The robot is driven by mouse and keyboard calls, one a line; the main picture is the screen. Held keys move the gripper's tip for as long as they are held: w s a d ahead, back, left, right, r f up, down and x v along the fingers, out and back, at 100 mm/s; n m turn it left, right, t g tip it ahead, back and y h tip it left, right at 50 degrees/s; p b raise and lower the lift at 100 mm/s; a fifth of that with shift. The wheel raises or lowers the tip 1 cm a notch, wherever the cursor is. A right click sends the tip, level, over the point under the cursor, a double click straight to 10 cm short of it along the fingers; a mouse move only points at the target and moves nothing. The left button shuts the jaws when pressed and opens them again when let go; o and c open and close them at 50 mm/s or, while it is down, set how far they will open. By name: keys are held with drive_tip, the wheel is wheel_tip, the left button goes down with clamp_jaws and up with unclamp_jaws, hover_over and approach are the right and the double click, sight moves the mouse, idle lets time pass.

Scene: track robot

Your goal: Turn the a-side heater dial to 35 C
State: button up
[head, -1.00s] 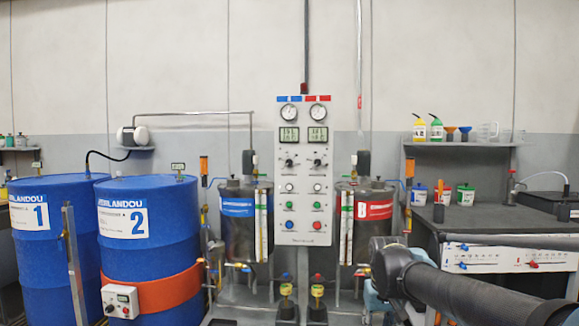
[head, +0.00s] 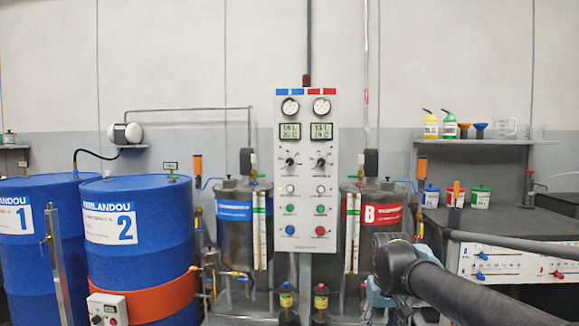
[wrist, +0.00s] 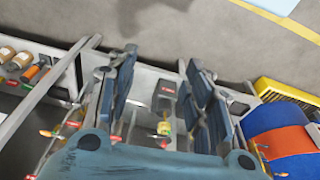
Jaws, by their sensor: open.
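The control panel (head: 306,225) stands upright ahead with a blue-labelled left column and a red-labelled right column. The left column's black dial (head: 290,161) sits below a small display (head: 290,131); its pointer setting is too small to read. A matching dial (head: 321,161) is in the red column. My arm reaches in from the lower right of the head view, below and right of the panel, apart from the dials. In the wrist view my gripper (wrist: 161,62) is open and empty, its fingers spread above the floor-level equipment. No dial can be made out in that view.
Blue drums (head: 137,245) stand at left, one with an orange band and a small control box (head: 108,309). A blue-labelled tank (head: 233,211) and a red-labelled tank (head: 384,215) flank the panel. A dark workbench (head: 490,222) is at right. Valves and pipes crowd the panel's base.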

sight(290, 161)
drive_tip(key=w+r+n+t+h, duration=0.5)
drive_tip(key=w+r+n+t, duration=0.2)
drive_tip(key=w+r+n, duration=1.15)
drive_tip(key=w+a+r+n+t+y, duration=0.25)
drive_tip(key=w+a+r+n, duration=0.35)
drive_tip(key=a, duration=0.3)
drive_tip(key=w+a+r+n+t+y, duration=0.1)
drive_tip(key=w+a+r+n+t, duration=0.2)
drive_tip(key=w+a+r+n, duration=0.5)
drive_tip(key=w+a+r+n+t+y, duration=0.1)
drive_tip(key=w+a+r+n+t, duration=0.15)
drive_tip(key=a+r, duration=0.6)
drive_tip(key=shift+t, duration=0.4)
drive_tip(key=w, duration=0.5)
drive_tip(key=w+a+f, duration=0.1)
drive_tip(key=w, duration=0.5)
drive_tip(key=w+a+f, duration=0.1)
drive_tip(key=w, duration=0.5)
drive_tip(key=shift+f, duration=0.2)
drive_tip(key=shift+a, duration=0.1)
drive_tip(key=c, duration=1.1)
